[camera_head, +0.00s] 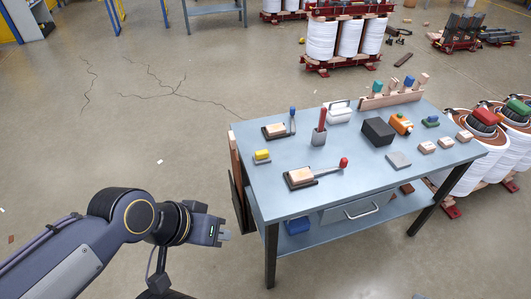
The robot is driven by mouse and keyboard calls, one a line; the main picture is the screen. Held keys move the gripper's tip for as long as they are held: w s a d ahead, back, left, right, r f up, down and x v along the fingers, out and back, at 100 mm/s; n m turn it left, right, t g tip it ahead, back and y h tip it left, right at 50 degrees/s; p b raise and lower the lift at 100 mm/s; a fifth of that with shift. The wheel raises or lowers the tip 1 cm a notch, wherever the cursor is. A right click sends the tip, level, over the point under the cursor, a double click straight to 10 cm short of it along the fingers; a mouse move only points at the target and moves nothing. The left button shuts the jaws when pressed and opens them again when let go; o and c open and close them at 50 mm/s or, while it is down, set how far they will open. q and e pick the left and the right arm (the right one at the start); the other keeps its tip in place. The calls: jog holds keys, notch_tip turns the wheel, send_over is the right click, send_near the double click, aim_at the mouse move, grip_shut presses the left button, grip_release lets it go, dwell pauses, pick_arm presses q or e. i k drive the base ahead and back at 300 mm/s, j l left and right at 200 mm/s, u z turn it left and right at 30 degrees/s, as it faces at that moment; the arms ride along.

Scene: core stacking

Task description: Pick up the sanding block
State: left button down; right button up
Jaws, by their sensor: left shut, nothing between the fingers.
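I cannot tell for sure which item is the sanding block. A small block with a yellow top (262,156) lies near the left edge of the blue-grey table (345,179). A flat grey block (398,159) and a larger dark block (378,131) lie on the right half. My left gripper (224,233) is shut and empty, beside the table's front left corner and apart from all these blocks. My right gripper is not in view.
A red-handled tool (320,127) stands in a grey holder. An orange tool (401,124) lies at right.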

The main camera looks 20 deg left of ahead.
aim_at(261, 157)
jog(key=i+j+z, duration=0.15)
jog(key=j+z, duration=0.6)
jog(key=j, duration=0.15)
jog(key=i+j+z, duration=0.1)
jog(key=j+z, duration=0.3)
jog(key=j, duration=0.05)
